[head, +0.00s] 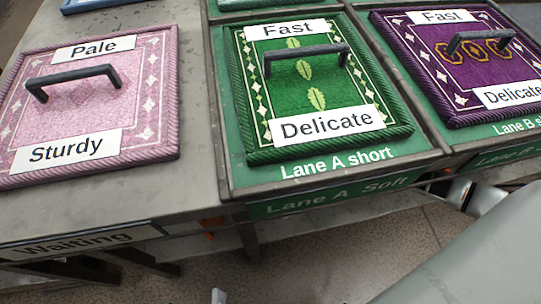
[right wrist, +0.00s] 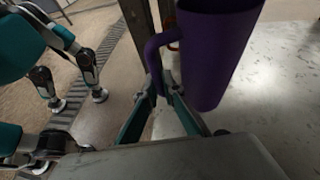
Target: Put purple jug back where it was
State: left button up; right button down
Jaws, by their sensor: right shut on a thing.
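The purple jug (right wrist: 215,50) is in the right wrist view, with its handle on its left side. My right gripper (right wrist: 159,84) is shut on that handle, its two teal fingers on either side of it. The jug's base points down the picture over a pale grey surface; I cannot tell whether it touches. Neither the jug nor the right gripper's fingers show in the head view. My left gripper is in neither view.
In the head view, a pink rug (head: 110,115) lies on the grey waiting table (head: 195,110). A green rug (head: 355,90) lies in Lane A short and a purple rug (head: 480,75) in Lane B. Each has a raised dark handle. Floor (head: 310,250) shows in front.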

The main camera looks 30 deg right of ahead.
jog(key=a, duration=0.6)
jog(key=f+b, duration=0.1)
jog(key=f, duration=0.2)
jog(key=f+b, duration=0.2)
jog(key=f, duration=0.2)
jog(key=shift+w+d, duration=0.2)
jog(key=shift+w, duration=0.1)
jog(key=shift+r, duration=0.1)
jog(key=c, duration=2.2)
grip_release()
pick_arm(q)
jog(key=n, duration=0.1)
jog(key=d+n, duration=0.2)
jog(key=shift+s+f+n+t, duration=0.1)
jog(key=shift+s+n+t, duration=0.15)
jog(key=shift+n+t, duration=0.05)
